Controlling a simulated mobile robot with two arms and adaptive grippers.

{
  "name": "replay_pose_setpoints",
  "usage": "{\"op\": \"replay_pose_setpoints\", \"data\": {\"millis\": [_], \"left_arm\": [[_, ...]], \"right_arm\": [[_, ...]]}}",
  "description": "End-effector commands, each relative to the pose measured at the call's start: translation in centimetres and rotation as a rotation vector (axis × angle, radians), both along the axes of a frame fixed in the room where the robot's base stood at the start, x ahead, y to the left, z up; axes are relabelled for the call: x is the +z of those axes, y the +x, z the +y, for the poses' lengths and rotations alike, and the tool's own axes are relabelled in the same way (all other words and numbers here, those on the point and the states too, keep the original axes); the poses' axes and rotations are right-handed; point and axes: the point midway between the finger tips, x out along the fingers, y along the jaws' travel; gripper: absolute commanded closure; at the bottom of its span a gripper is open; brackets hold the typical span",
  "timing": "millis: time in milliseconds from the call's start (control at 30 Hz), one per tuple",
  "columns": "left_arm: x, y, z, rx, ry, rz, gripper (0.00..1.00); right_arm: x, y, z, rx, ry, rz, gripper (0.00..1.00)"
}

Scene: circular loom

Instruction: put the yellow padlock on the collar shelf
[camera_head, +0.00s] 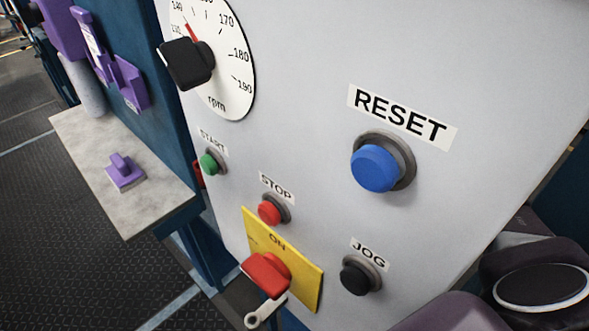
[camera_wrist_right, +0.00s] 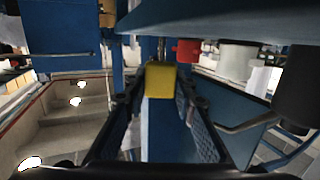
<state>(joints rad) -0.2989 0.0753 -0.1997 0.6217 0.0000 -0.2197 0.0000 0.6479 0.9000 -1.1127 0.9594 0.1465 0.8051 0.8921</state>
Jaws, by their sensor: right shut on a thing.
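The yellow padlock (camera_wrist_right: 160,82) is between the fingertips of my right gripper (camera_wrist_right: 163,100) in the right wrist view. The gripper is shut on its body, and a thin grey shackle or rod shows just above it. The head view does not show the padlock or the right gripper's fingers. A grey-topped shelf (camera_head: 85,140) stands at the left of the head view, with a small purple block with a raised grip (camera_head: 124,172) on it. I cannot tell whether this is the collar shelf. My left gripper is in neither view.
A grey control panel fills the head view, with a blue RESET button (camera_head: 376,168), a black JOG button (camera_head: 357,277) and a red switch handle (camera_head: 266,273) on a yellow plate (camera_head: 305,277). Purple holders (camera_head: 128,82) are on the blue wall. Blue structure lies close above the padlock.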

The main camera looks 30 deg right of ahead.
Motion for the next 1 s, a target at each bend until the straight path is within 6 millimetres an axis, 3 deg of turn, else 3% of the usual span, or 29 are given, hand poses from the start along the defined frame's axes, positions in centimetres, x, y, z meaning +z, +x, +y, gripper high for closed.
{"op": "replay_pose_setpoints", "data": {"millis": [300,333,467,833,1000], "left_arm": [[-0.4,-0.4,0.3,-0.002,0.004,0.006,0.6],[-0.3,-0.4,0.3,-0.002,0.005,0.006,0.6],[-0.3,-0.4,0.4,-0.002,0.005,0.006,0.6],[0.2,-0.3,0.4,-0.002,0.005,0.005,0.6],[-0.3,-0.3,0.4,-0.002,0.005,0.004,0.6]], "right_arm": [[-0.3,0.0,0.0,0.0,0.001,-0.001,1.0],[-0.2,0.0,0.0,0.0,0.0,0.0,0.73],[-0.2,0.0,0.0,0.0,0.0,0.0,0.59],[0.3,0.0,0.0,0.0,-0.001,-0.001,0.58],[0.1,-2.0,-2.0,-0.002,-0.004,0.003,0.58]]}}
